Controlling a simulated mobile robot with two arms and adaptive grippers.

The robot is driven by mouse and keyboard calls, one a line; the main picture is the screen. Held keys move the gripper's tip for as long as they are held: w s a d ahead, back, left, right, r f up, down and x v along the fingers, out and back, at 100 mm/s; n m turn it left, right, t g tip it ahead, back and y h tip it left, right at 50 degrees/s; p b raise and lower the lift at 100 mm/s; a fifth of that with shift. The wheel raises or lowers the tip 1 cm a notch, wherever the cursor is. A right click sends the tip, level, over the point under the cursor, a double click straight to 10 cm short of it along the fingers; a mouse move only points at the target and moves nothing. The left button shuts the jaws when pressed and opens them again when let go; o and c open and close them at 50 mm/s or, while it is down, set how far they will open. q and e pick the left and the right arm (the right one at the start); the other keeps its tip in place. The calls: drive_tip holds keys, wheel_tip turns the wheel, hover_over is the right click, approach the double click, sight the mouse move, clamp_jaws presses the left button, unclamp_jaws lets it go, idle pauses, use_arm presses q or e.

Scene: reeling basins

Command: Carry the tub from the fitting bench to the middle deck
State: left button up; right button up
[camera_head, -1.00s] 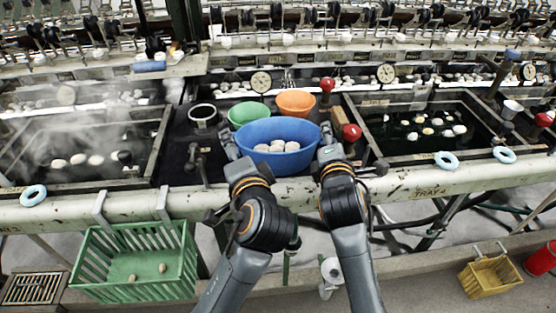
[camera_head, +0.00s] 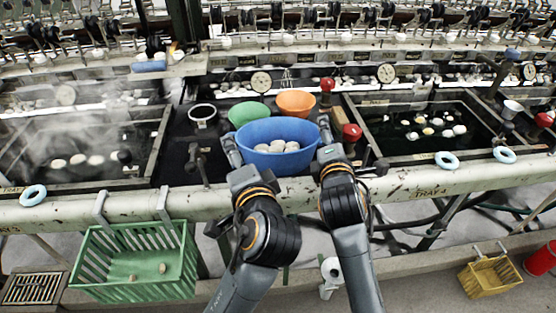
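The blue oval tub (camera_head: 262,165) holds several whitish cocoons (camera_head: 284,146). It sits upright over the dark middle deck (camera_head: 178,165) between the two basins; whether its bottom rests on the deck is hidden. My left gripper (camera_head: 232,150) is at the tub's left end and my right gripper (camera_head: 326,134) is at its right end. Both are close against the rim. Their fingertips are small and partly hidden, so I cannot tell whether they are closed on it.
Green (camera_head: 249,112) and orange (camera_head: 296,102) bowls stand just behind the tub, with a white-rimmed cup (camera_head: 202,112) at left. Red knobs (camera_head: 351,133) stand close on the right. A steaming basin (camera_head: 85,150) lies left, another basin (camera_head: 425,125) right. A green crate (camera_head: 135,265) hangs in front.

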drive_tip(key=shift+s, duration=0.15)
drive_tip(key=s+r, duration=0.2)
drive_tip(key=s, duration=0.9)
drive_tip(key=shift+s, duration=0.3)
